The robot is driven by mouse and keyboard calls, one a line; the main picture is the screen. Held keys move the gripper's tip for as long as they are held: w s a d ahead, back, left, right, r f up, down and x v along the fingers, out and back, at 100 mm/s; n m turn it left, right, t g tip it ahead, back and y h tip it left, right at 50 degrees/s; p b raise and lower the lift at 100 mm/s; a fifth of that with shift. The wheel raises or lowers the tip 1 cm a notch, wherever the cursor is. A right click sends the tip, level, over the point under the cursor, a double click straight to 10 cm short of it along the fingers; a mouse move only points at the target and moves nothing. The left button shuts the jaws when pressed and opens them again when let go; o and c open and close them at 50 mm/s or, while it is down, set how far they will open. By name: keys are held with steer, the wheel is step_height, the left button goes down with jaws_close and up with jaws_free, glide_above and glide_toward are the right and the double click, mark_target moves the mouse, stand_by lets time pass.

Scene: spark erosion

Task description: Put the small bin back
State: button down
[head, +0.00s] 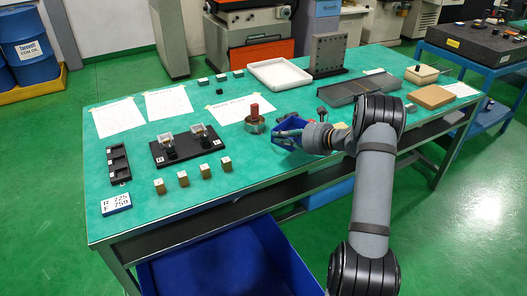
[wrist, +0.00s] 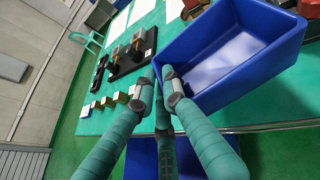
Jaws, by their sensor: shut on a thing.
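The small bin (wrist: 250,65) is blue and open-topped, and it fills the upper right of the wrist view, looking empty inside. In the head view the small bin (head: 287,125) shows at the front half of the green table, partly hidden by my gripper. My gripper (wrist: 162,84) is shut on the near wall of the bin at its corner. In the head view my gripper (head: 297,133) reaches in from the right. The bin looks tilted; I cannot tell whether it touches the table.
A red-topped round part (head: 255,118) stands just left of the bin. A black fixture (head: 187,146) and several brass blocks (head: 183,179) lie farther left. A grey divided tray (head: 350,92) and white tray (head: 280,74) are behind. A large blue bin (head: 230,262) sits below the table's front edge.

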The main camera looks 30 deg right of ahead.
steer(key=w+a+f, duration=0.4)
steer(key=w+a, duration=0.1)
steer(key=shift+a+f+p, duration=0.1)
steer(key=shift+p, duration=0.25)
steer(key=shift+f, duration=2)
steer(key=shift+f, duration=0.25)
steer(key=c, duration=1.8)
jaws_free()
steer(key=shift+c, duration=0.2)
steer(key=shift+r, duration=0.1)
steer(key=shift+r, duration=0.15)
steer(key=b+v, duration=0.1)
steer(key=v, duration=1.1)
